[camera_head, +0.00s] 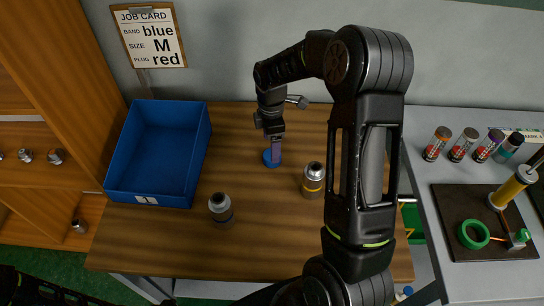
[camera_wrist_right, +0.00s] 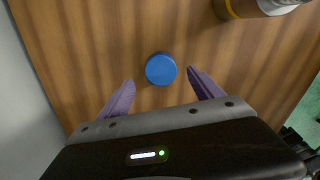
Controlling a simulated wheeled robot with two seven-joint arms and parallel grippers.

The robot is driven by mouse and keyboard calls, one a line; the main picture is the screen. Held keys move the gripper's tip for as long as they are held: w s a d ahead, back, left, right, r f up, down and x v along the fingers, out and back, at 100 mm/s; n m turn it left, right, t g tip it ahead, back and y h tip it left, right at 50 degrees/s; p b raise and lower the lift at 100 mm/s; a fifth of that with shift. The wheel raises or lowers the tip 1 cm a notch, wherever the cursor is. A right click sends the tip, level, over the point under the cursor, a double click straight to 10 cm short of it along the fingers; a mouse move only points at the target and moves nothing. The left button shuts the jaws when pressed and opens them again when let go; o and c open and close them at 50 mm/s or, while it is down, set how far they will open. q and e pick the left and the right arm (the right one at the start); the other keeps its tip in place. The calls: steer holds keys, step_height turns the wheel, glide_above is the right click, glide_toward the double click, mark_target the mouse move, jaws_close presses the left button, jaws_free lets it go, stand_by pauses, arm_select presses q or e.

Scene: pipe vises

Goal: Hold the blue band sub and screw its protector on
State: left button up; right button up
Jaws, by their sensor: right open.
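A round blue cap (camera_head: 270,160), seemingly the protector, lies flat on the wooden table. It also shows in the right wrist view (camera_wrist_right: 160,68), just beyond the gap between the fingertips. My right gripper (camera_head: 275,151) points down over the cap. Its purple fingers are apart and empty in the right wrist view (camera_wrist_right: 162,82). A grey sub with a dark, possibly bluish band (camera_head: 220,208) stands upright on the table, left and nearer. A grey sub with a yellow band (camera_head: 313,180) stands right of the cap. My left gripper is out of view.
A blue bin (camera_head: 117,185) stands at the table's left. The job card (camera_head: 150,36) reads band blue, size M, plug red. A side bench holds several small cans (camera_head: 437,144) and a dark mat (camera_head: 465,195). My right arm hides part of the table's right side.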

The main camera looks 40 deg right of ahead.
steer(key=shift+s+d+f+b, duration=0.1)
steer(key=shift+f+b, duration=1.55)
steer(key=shift+f, duration=1)
steer(key=shift+r, duration=0.1)
steer(key=shift+c, duration=0.3)
steer(key=c, duration=1.4)
